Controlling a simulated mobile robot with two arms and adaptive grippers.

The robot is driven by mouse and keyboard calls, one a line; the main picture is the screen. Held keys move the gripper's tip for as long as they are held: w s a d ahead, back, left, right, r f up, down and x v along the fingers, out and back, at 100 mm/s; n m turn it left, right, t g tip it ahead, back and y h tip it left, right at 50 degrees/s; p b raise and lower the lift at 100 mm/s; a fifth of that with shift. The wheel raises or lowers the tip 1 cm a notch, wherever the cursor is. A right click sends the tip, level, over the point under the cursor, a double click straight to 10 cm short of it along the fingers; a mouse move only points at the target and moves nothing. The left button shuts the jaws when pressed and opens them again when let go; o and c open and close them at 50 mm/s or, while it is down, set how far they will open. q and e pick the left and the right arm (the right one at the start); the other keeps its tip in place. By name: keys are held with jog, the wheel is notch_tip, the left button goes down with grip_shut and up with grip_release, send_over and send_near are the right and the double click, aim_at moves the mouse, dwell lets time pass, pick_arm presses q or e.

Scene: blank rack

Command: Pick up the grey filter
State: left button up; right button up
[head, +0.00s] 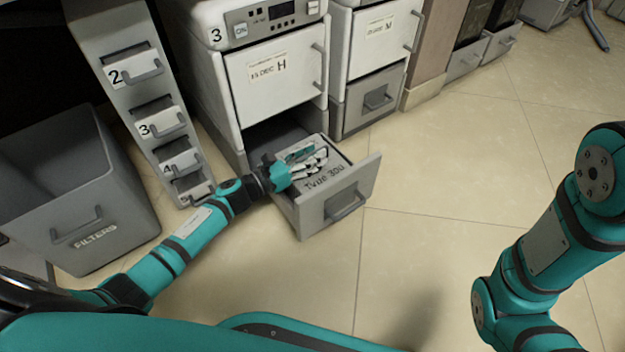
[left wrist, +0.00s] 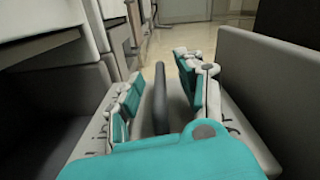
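The grey filter (head: 335,184), a light grey block with "Tvize 30u" lettering on top, sits in a pulled-out drawer (head: 352,200) low on the machine. My left gripper (head: 312,163) is over the filter's top and hides part of it. In the left wrist view, the gripper (left wrist: 160,95) has its fingers apart, one on each side of a dark upright bar (left wrist: 160,100), which looks like the filter's handle. I see a gap beside the bar, so it does not look gripped. My right arm shows at the right; its gripper is out of view.
A grey bin marked FILTERS (head: 95,215) stands at the left, beside a narrow rack with numbered slots (head: 150,105). White machine cabinets (head: 275,80) rise behind the drawer. The tiled floor (head: 430,200) right of the drawer is clear.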

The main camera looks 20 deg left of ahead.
pick_arm(q)
jog(key=shift+w, duration=0.1)
jog(key=shift+c, duration=0.2)
grip_shut()
jog(key=shift+r, duration=0.15)
dwell(0.3)
